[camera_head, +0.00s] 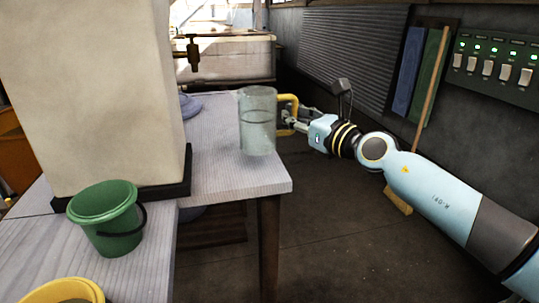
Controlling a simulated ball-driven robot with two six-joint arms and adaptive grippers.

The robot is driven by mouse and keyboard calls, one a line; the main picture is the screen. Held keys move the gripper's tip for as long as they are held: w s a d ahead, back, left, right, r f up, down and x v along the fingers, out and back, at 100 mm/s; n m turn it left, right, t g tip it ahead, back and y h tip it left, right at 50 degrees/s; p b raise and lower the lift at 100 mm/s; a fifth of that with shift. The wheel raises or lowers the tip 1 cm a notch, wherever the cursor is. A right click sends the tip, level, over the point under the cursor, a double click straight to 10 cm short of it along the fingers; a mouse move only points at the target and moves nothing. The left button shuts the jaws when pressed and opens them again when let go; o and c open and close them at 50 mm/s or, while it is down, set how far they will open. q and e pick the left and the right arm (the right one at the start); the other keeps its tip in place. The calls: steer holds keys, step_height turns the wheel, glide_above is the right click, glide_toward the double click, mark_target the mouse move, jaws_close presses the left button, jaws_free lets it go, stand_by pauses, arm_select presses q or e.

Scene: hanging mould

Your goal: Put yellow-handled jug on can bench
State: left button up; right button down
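The yellow-handled jug (257,125) is a clear, upright, cylindrical vessel at the picture's middle. Its yellow handle (294,100) is on its right side. My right gripper (289,119) comes in from the right and its fingers are closed at the handle. The jug overlaps the right edge of a pale ribbed bench (222,178); I cannot tell whether its base touches the top. Nothing marks which surface is the can bench. My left gripper is not in view.
A tall cream block (95,90) on a dark base fills the bench's left. A green bucket (112,225) and a yellow bucket (65,291) stand in front. A broom (432,85) leans by a switch panel (497,68).

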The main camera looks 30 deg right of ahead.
steer(key=w+f+b, duration=0.1)
steer(key=f, duration=0.1)
steer(key=w+a+f+b, duration=0.1)
steer(key=f+b, duration=0.1)
steer(key=w+f+b, duration=0.2)
steer(key=shift+w+a+f, duration=0.1)
steer(key=shift+a+f, duration=0.25)
steer(key=shift+a, duration=0.05)
steer(key=shift+f+b, duration=0.2)
steer(key=shift+b, duration=0.15)
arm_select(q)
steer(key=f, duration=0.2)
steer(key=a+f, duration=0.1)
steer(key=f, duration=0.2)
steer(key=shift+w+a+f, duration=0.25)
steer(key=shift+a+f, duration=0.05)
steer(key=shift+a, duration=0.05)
arm_select(e)
steer(key=shift+r, duration=0.2)
steer(key=shift+f, duration=0.25)
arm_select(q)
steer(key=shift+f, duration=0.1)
arm_select(e)
steer(key=c, duration=1.5)
jaws_free()
steer(key=shift+r, duration=0.1)
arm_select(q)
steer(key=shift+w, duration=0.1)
arm_select(e)
steer(key=shift+r, duration=0.1)
